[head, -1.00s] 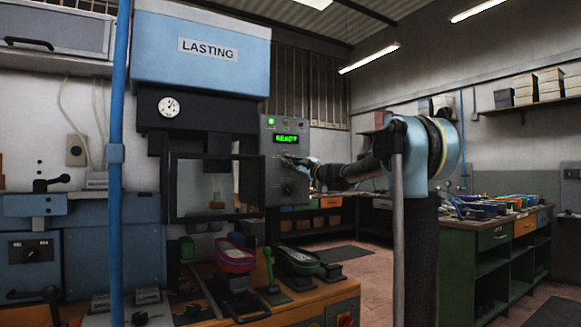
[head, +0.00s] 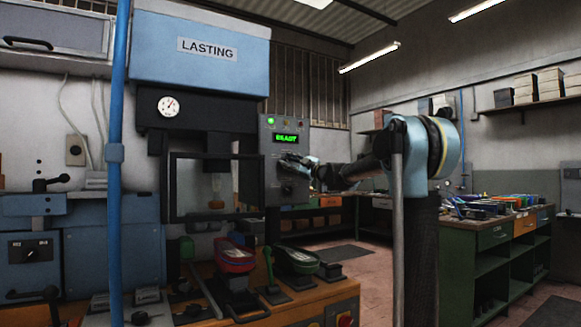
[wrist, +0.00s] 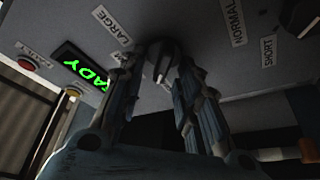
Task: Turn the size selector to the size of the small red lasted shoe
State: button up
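The size selector is a dark round knob (wrist: 162,62) on the grey control panel of the lasting machine. In the wrist view it sits between the two fingertips of my gripper (wrist: 164,66), with a light pointer mark on it. The fingers are apart, one on each side; whether they press on the knob I cannot tell. In the head view my gripper (head: 287,163) is at the panel (head: 272,180) and hides the knob. A red lasted shoe (head: 235,256) sits on a stand on the bench in front of the machine.
A green-edged shoe (head: 296,261) stands right of the red one. The panel has a green READY display (head: 286,138). LARGE (wrist: 109,25), NORMAL (wrist: 236,23) and SHORT (wrist: 268,50) labels surround the knob. A blue post (head: 117,200) stands at left.

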jog(key=v, duration=1.2)
jog(key=s+d+f+m+t+h, duration=0.2)
jog(key=d+f+m+t+h, duration=0.1)
jog(key=d+m+h, duration=0.35)
jog(key=s+d+f+m+t+h, duration=0.1)
jog(key=d+f+m+t+h, duration=0.2)
jog(key=d+f+m+h, duration=0.25)
jog(key=s+d+f+m+g+h, duration=0.45)
jog(key=s+d+f+h, duration=0.25)
jog(key=s+d+f, duration=0.5)
jog(key=s+a+f+m+g+y, duration=0.1)
jog(key=s+f+g, duration=0.5)
jog(key=s+f, duration=0.9)
jog(key=s+a+f+m+g+y, duration=0.1)
jog(key=s+f+g, duration=0.5)
jog(key=s+f, duration=0.9)
jog(key=a+f+m, duration=0.1)
jog(key=a+f, duration=0.1)
jog(key=shift+s+a+y, duration=0.15)
jog(key=shift+a+y, duration=0.15)
jog(key=shift+a, duration=0.1)
